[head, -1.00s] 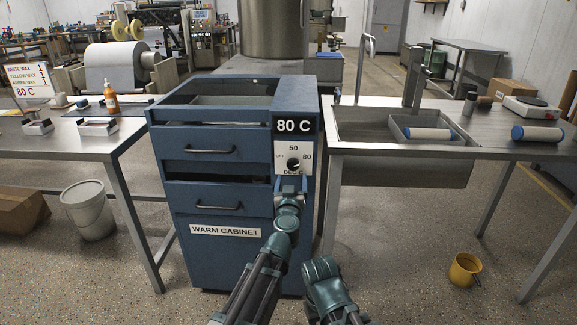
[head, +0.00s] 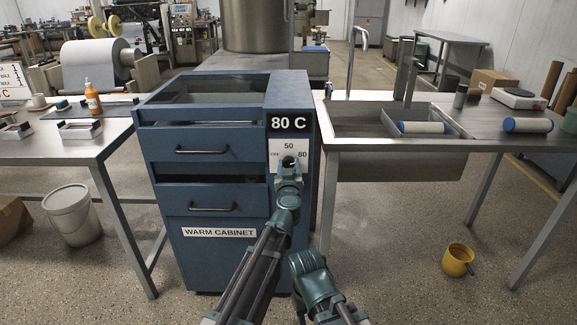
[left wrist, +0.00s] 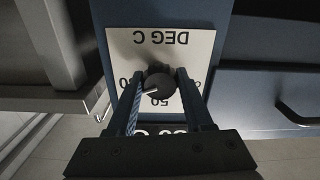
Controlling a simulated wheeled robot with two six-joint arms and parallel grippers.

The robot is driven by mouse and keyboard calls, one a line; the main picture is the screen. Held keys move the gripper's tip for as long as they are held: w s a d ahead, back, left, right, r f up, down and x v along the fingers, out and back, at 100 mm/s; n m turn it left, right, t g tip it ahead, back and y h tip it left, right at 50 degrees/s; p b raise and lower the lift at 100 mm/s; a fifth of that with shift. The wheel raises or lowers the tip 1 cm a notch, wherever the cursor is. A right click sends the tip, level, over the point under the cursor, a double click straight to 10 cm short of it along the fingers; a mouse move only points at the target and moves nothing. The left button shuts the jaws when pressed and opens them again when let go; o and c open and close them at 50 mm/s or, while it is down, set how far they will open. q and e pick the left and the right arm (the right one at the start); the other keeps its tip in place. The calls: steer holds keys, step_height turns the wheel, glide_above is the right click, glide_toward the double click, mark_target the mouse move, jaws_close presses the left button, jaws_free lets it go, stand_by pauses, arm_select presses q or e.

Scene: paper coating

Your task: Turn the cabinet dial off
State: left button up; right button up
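The blue warm cabinet (head: 235,262) stands in the middle of the head view, with an "80 C" display above its dial plate (head: 273,148). The black round dial (left wrist: 160,84) shows in the left wrist view, where the plate's markings are upside down. Its pale pointer line lies between the 50 and 80 marks. My left gripper (head: 288,166) is at the dial and partly covers it in the head view. Its two fingers are open, one on each side of the knob; I cannot tell whether they touch it. My right arm shows low in the head view; its gripper is not visible.
A steel table (head: 60,150) stands left of the cabinet and a sink bench (head: 390,147) right of it. The cabinet's drawer handles (head: 208,150) stick out left of the dial. A white bucket (head: 72,215) and yellow bucket (head: 458,260) are on the floor.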

arm_select(q)
jaws_close()
steer(key=shift+n, duration=0.3)
steer(key=n, duration=1.2)
steer(key=shift+d+n, duration=0.1)
steer(key=shift+n, duration=0.2)
steer(key=n, duration=0.7)
steer(key=shift+r, duration=0.15)
steer(key=n, duration=0.3)
steer(key=shift+n, duration=2.3)
